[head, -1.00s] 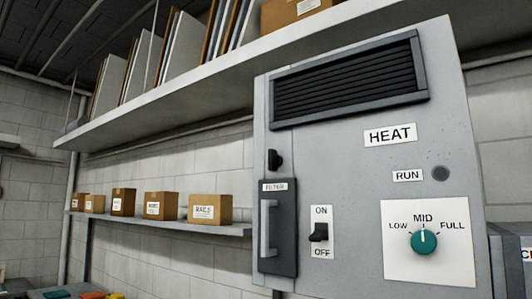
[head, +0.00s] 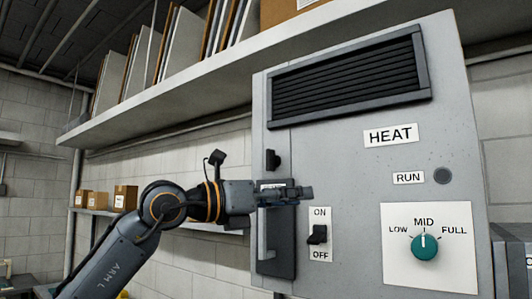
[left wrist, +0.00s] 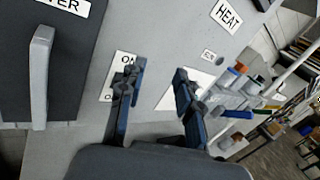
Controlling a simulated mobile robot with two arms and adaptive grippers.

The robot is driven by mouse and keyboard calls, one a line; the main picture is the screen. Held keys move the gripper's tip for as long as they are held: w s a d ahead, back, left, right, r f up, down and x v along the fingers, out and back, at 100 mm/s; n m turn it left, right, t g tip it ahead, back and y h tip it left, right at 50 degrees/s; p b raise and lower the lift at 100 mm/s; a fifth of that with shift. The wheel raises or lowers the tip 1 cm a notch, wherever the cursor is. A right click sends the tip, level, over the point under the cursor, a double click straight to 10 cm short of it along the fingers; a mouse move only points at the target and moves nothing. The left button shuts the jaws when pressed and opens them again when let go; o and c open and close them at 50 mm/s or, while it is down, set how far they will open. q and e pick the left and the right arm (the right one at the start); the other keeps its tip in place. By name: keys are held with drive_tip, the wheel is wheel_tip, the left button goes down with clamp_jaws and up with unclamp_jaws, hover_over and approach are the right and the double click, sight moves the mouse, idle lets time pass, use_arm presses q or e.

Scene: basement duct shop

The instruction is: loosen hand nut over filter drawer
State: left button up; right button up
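The hand nut (head: 273,160) is a small black knob on the grey heater cabinet, just above the filter drawer. The filter drawer (head: 275,262) is a dark panel with a grey vertical handle; it also shows in the left wrist view (left wrist: 75,75). My left gripper (head: 302,193) reaches in from the left, in front of the drawer's top, below and right of the nut, and partly covers the FILTER label. In the left wrist view its two fingers (left wrist: 158,72) are apart with nothing between them. The nut is not in that view. My right gripper is not in view.
The cabinet (head: 350,170) carries an ON/OFF switch (head: 317,235), a teal dial (head: 424,246) and a dark vent (head: 345,80). A low shelf with cardboard boxes (head: 125,198) is behind my left arm. A long shelf (head: 190,98) runs above.

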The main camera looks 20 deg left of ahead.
sight(267, 154)
use_arm(q)
drive_tip(key=s+a+r+n+t+y, duration=0.35)
drive_tip(key=a+r+y, duration=0.35)
drive_tip(key=a+r, duration=0.4)
drive_tip(key=shift+m+t, duration=0.25)
drive_tip(key=p+x, duration=0.2)
drive_tip(key=x, duration=0.2)
drive_tip(key=p+x, duration=0.3)
drive_tip(key=x, duration=0.1)
drive_tip(key=a+f+p+x, duration=0.1)
drive_tip(key=p+x, duration=0.1)
drive_tip(key=x, duration=0.1)
drive_tip(key=shift+w, duration=0.6)
drive_tip(key=shift+w+d+f+p, duration=0.25)
drive_tip(key=shift+w+p, duration=0.2)
drive_tip(key=shift+w, duration=0.1)
drive_tip(key=shift+s, duration=0.1)
clamp_jaws()
